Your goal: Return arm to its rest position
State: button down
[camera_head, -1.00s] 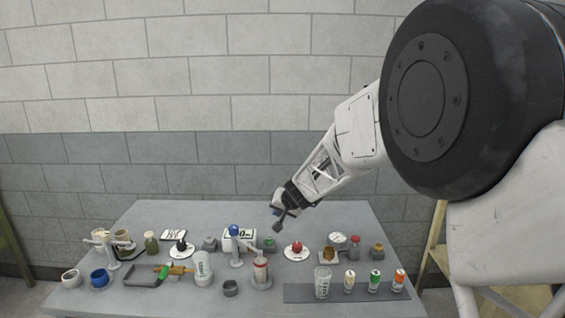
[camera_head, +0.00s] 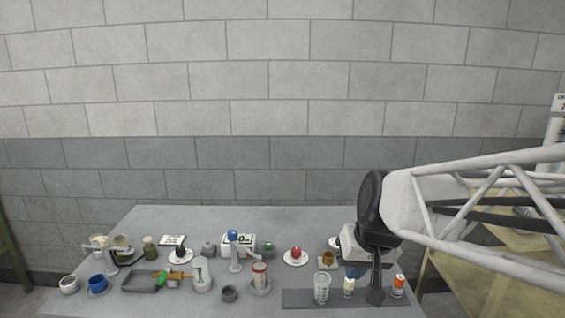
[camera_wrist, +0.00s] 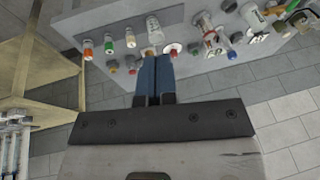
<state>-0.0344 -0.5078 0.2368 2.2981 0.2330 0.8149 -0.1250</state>
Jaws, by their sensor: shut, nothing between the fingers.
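My gripper (camera_wrist: 153,75) shows in the wrist view with its two blue-grey fingers pressed together and nothing between them. In the head view my arm comes in from the right, and its end hangs over the right part of the grey table (camera_head: 170,215). There it hides some of the small items at the table's right end. The fingertips are hard to make out in the head view. In the wrist view the table (camera_wrist: 90,20) lies beyond the fingers, seen from above and turned.
A dark strip (camera_head: 300,298) at the front right bears a clear cup (camera_head: 322,288) and small labelled bottles, including an orange-topped one (camera_head: 398,286). Reels, cups and a grey tray (camera_head: 140,281) fill the left and middle. A wooden stand (camera_head: 500,285) is at the right. The brick wall behind is clear.

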jog(key=s+d+f+h, duration=0.1)
jog(key=s+d, duration=0.1)
jog(key=s, duration=0.4)
jog(key=s+d+f+h, duration=0.1)
jog(key=s+d, duration=0.1)
jog(key=s, duration=0.5)
jog(key=shift+d+g, duration=0.4)
jog(key=shift+f, duration=0.1)
dwell(0.5)
